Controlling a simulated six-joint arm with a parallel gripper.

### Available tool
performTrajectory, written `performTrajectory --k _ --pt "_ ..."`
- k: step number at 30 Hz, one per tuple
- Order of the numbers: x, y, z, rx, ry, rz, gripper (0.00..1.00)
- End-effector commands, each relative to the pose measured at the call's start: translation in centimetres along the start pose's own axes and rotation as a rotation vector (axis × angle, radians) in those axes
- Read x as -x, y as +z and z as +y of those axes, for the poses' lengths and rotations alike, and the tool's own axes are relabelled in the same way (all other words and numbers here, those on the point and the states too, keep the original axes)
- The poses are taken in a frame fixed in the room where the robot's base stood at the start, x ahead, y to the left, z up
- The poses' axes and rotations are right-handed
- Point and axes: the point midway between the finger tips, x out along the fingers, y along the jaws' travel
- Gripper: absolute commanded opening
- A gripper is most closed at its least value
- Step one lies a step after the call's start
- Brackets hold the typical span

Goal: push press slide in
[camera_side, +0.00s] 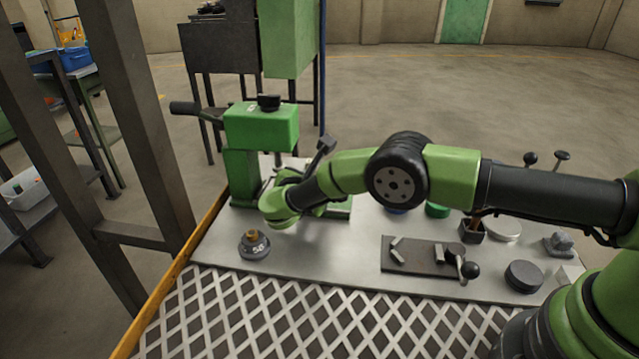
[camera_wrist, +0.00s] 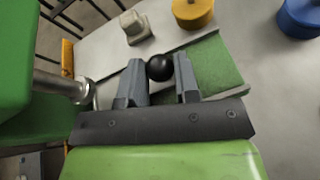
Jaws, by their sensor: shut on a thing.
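The green press (camera_side: 262,128) stands at the left back of the bench, with a black handle (camera_side: 186,108) out to its left. A black ball knob (camera_wrist: 159,67) sits between the two grey fingers of my gripper (camera_wrist: 157,82), which is shut on it. A flat green plate (camera_wrist: 217,65) lies beside and beyond the fingers; I take it to be part of the press's base or slide. A silver rod (camera_wrist: 58,86) of the press shows at the left of the wrist view. In the side view my wrist hides the fingertips and the knob.
A round weight marked 50 (camera_side: 254,246) stands left of my wrist. A dark plate (camera_side: 418,268) with small pieces lies to the right, near a black disc (camera_side: 523,276). A yellow cylinder (camera_wrist: 193,12) and a blue one (camera_wrist: 300,20) stand beyond. A lattice grating (camera_side: 300,318) runs along the front.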

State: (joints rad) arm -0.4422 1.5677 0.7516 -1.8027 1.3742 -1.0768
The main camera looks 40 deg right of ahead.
Motion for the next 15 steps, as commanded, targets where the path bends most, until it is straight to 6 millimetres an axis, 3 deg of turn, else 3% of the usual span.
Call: performTrajectory --k 9,10,12,15 --pt "0.14 -0.11 0.52 0.01 0.025 0.004 0.0" --pt "0.15 -0.1 0.52 0.009 0.025 0.003 0.36" --pt "0.17 -0.1 0.52 0.009 0.024 0.003 0.52" --pt "0.15 -0.1 0.46 0.008 0.021 0.003 0.54"
